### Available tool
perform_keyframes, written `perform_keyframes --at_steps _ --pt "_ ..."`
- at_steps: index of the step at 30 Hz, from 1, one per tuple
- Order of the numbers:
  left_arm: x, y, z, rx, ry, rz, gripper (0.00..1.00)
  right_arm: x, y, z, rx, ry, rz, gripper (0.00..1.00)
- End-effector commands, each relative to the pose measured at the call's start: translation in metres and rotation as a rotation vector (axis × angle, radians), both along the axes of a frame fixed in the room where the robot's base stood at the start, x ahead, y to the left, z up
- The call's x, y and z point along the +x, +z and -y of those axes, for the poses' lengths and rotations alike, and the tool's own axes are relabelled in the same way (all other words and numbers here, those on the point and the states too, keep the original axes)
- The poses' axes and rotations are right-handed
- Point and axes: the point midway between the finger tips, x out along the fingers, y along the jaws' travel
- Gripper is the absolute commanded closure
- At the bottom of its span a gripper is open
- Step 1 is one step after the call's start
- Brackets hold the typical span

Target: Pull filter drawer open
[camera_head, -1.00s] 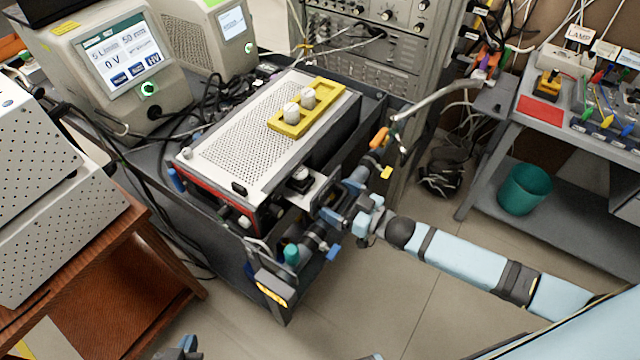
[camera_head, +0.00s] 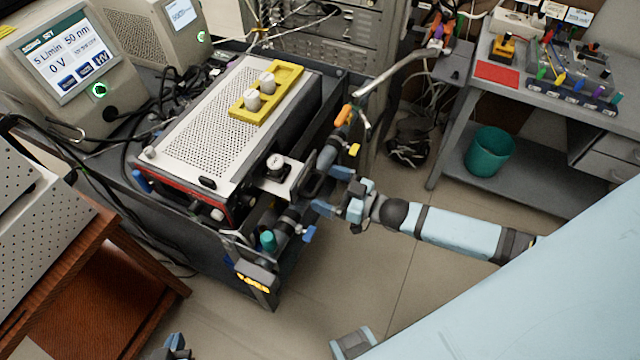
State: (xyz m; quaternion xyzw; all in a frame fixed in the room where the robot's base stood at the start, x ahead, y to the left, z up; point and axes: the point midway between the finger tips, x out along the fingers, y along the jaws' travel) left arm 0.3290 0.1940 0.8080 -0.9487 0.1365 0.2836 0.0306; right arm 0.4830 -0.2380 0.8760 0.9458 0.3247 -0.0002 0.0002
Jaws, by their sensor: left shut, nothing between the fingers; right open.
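The grey box unit with a perforated top (camera_head: 215,130) stands on a dark cart. At its near right corner is a metal plate (camera_head: 297,177) with a round gauge (camera_head: 275,163) and a black handle (camera_head: 313,184). This seems to be the filter drawer; whether it is open cannot be told. My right gripper (camera_head: 328,192) is open close beside the handle, with pipe fittings behind and below it. Whether it touches the handle is not clear. My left gripper (camera_head: 173,347) is shut and empty at the bottom edge, partly cut off and far from the unit.
A yellow holder (camera_head: 240,112) with two white knobs lies on the unit. Pipes with a teal cap (camera_head: 268,240) and a blue valve lever (camera_head: 309,234) stick out below the handle. A wooden stand (camera_head: 120,280) is at left. The floor (camera_head: 380,285) below the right arm is clear.

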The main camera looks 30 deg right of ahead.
Motion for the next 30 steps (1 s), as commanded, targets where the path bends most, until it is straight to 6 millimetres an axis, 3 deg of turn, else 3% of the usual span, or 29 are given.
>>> perform_keyframes --at_steps 6,13,19,30 --pt "-0.001 -0.008 0.0 0.001 0.0 -0.004 1.0 -0.043 -0.002 0.034 -0.002 0.001 -0.003 0.0" --pt "-0.002 -0.012 0.0 0.002 0.0 -0.008 1.0 -0.075 -0.002 0.059 -0.001 -0.001 -0.003 0.0" --pt "-0.002 -0.012 0.0 0.002 0.0 -0.008 1.0 -0.085 0.0 0.067 0.0 -0.001 0.0 0.0" --pt "-0.001 -0.009 0.0 0.001 0.0 -0.002 1.0 -0.086 0.0 0.068 0.0 -0.001 0.0 0.0"
